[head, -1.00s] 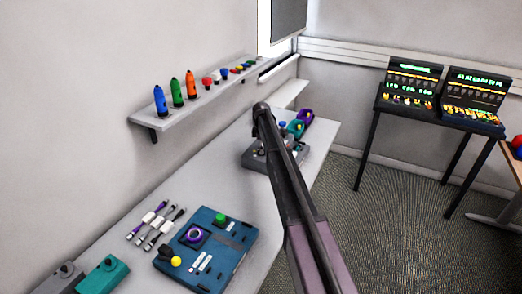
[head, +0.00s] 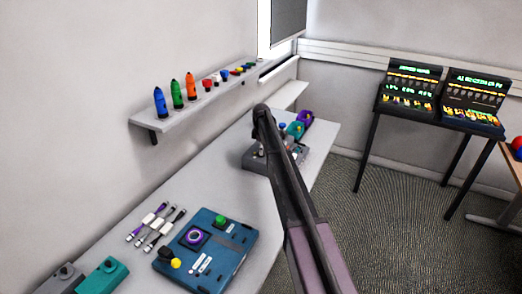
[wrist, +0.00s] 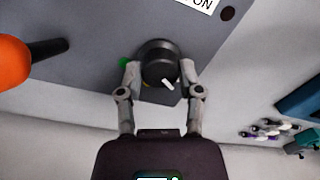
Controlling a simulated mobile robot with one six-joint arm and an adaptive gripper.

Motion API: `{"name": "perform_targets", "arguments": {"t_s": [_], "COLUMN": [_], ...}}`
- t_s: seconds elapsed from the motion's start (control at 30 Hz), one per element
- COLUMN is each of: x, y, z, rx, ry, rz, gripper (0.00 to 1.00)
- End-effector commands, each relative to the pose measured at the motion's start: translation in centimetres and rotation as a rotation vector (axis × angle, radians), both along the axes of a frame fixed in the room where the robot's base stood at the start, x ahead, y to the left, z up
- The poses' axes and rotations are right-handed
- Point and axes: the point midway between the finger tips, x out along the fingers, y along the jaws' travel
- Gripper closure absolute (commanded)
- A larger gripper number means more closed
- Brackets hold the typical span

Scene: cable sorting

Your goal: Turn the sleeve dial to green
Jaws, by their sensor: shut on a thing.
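The sleeve dial (wrist: 158,52) is a dark round knob on a grey panel (wrist: 95,80) in the wrist view. A white pointer mark (wrist: 167,84) shows on its side nearest my gripper. A green spot (wrist: 124,63) lies left of the dial, partly behind a finger; the pointer is not in line with it. My gripper (wrist: 161,72) is shut on the dial, one finger on each side. In the head view my arm hides the gripper and much of the grey box (head: 254,160); the dial cannot be made out there.
An orange ball-shaped knob (wrist: 12,63) on a dark stem stands left of the dial. A blue box (head: 215,260) with buttons and several cables (head: 150,228) lie nearer on the bench. A wall shelf (head: 205,103) holds bottles and small parts. Two lit panels stand at right.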

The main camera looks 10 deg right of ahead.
Motion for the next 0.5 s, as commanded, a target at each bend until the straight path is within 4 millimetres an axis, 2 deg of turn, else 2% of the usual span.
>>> {"name": "perform_targets", "arguments": {"t_s": [0.27, 0.5], "x": [-0.02, -0.02], "y": [-0.01, -0.01], "z": [-0.02, -0.02], "rx": [0.001, 0.000], "ry": [0.000, 0.000], "rz": [-0.166, -0.380], "gripper": [1.00, 1.00]}}
